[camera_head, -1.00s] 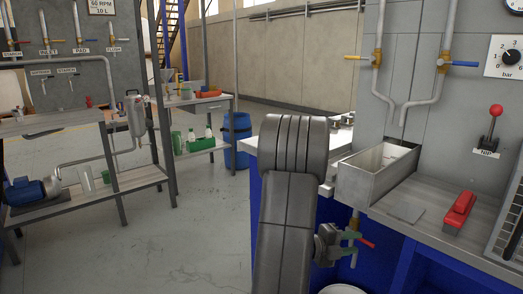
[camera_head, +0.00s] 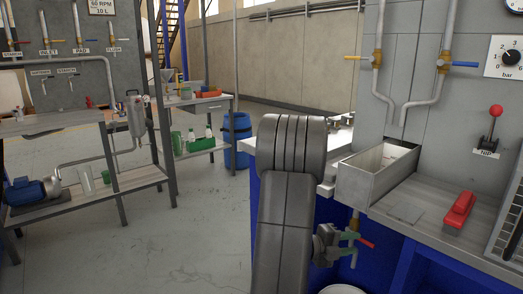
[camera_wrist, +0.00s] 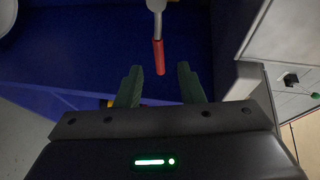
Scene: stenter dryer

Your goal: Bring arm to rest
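My arm stands in the middle of the head view, its grey upper link upright and bent over at the top. My gripper (camera_wrist: 160,88) shows in the wrist view with two dark green fingers apart and nothing held between them. A valve's red handle (camera_wrist: 158,57) hangs just beyond the fingertips, in front of a blue panel. In the head view the gripper end (camera_head: 335,243) is small and partly hidden behind the arm, close to the red handle (camera_head: 367,243). I cannot tell whether they touch.
A metal trough (camera_head: 365,185) and a counter with a red object (camera_head: 458,210) stand close on the right. A red-knobbed lever (camera_head: 490,130) is on the wall panel. A rack with a blue pump (camera_head: 24,190) stands left. The floor between is clear.

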